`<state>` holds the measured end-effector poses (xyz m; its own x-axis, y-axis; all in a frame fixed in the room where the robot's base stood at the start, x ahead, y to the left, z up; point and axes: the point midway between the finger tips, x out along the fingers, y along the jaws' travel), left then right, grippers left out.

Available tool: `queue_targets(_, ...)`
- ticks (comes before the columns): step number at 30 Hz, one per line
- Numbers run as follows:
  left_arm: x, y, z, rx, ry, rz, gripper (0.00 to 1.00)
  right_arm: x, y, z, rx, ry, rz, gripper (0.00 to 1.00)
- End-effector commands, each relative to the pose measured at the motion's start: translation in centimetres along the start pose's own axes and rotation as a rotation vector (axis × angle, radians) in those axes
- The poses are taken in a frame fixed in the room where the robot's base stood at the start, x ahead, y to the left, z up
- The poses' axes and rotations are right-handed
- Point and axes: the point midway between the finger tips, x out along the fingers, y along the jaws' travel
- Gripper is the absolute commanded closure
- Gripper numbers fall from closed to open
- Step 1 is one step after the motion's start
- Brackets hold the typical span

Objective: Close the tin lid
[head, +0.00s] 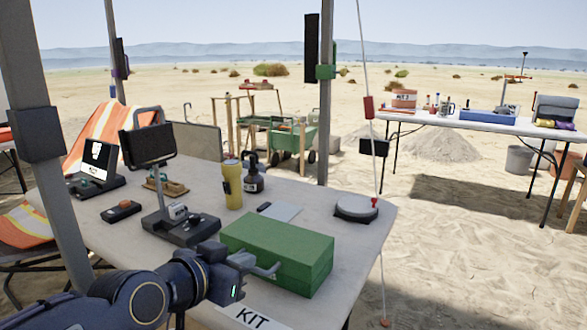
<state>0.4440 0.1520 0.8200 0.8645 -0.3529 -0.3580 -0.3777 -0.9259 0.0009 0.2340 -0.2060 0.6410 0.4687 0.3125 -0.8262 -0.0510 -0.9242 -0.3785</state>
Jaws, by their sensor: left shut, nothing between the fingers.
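The green tin (290,243) is a box on the front right of the near table. Its lid looks down flat on the body, though I cannot tell whether it is fully shut. My left gripper (274,270) is in front of the tin's front left side, with its fingers shut and empty. The fingertips are close to the front face; I cannot tell whether they touch it. My gripper and wrist hide part of the tin's lower left side. My right gripper is not in view.
The near table (355,245) holds a stand with a dark screen (152,143), a yellow cylinder (232,185), a dark bottle (253,175) and a round white device (356,208). A KIT label (250,317) lies at the front. A canopy post (325,100) rises behind.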

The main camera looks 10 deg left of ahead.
Motion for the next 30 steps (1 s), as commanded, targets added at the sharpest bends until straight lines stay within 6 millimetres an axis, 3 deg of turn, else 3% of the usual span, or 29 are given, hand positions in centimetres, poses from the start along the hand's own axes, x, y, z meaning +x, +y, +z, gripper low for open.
queue_targets(1, 0.2, 0.1, 0.9, -0.001, -0.013, 0.004, 1.00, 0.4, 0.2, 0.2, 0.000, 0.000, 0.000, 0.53)
queue_targets(6, 0.3, 0.1, 1.6, -0.002, -0.022, 0.006, 1.00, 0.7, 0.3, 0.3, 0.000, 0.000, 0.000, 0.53)
queue_targets(21, 0.4, 0.0, 1.7, -0.004, -0.028, 0.004, 1.00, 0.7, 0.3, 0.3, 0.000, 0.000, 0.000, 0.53)
queue_targets(26, 0.1, -0.2, 0.1, -0.003, -0.021, 0.002, 1.00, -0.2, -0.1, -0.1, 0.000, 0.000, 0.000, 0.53)
queue_targets(30, -0.4, -0.6, -3.1, -0.001, -0.003, 0.000, 1.00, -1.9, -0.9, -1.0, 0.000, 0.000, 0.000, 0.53)
